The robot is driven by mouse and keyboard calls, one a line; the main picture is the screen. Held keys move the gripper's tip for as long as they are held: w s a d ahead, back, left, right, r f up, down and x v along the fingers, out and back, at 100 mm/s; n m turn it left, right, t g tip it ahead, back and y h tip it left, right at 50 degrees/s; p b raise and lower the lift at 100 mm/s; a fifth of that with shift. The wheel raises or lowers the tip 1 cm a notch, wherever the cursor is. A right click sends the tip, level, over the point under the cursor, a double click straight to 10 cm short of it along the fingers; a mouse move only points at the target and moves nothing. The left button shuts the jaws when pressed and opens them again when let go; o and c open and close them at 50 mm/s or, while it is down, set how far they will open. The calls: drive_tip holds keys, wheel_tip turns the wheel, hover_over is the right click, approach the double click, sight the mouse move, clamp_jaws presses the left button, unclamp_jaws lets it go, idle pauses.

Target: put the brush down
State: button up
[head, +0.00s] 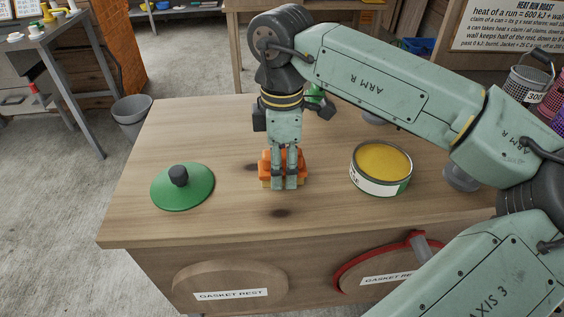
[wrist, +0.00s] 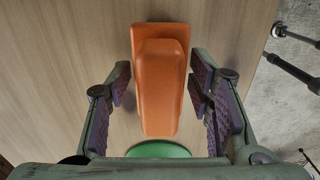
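The brush looks to be the orange block (head: 265,168) with a raised grip on the wooden bench top. In the head view my gripper (head: 284,183) stands in front of it and hides its middle. In the wrist view the orange brush (wrist: 160,88) lies between my two finger pads, with a narrow gap on each side. My gripper (wrist: 161,85) is open around the grip and points down. The brush appears to rest on the bench. I cannot see its underside.
A green lid (head: 183,187) with a dark knob lies to the left on the bench (head: 230,215). An open can of yellow contents (head: 381,168) stands to the right. A red gasket ring (head: 345,270) hangs at the bench front. The bench between lid and gripper is clear.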

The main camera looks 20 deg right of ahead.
drive_tip(key=shift+o, duration=0.6)
drive_tip(key=shift+r, duration=0.1)
wheel_tip(320, 180, up, 12)
drive_tip(key=p, duration=0.7)
drive_tip(key=shift+r, duration=0.1)
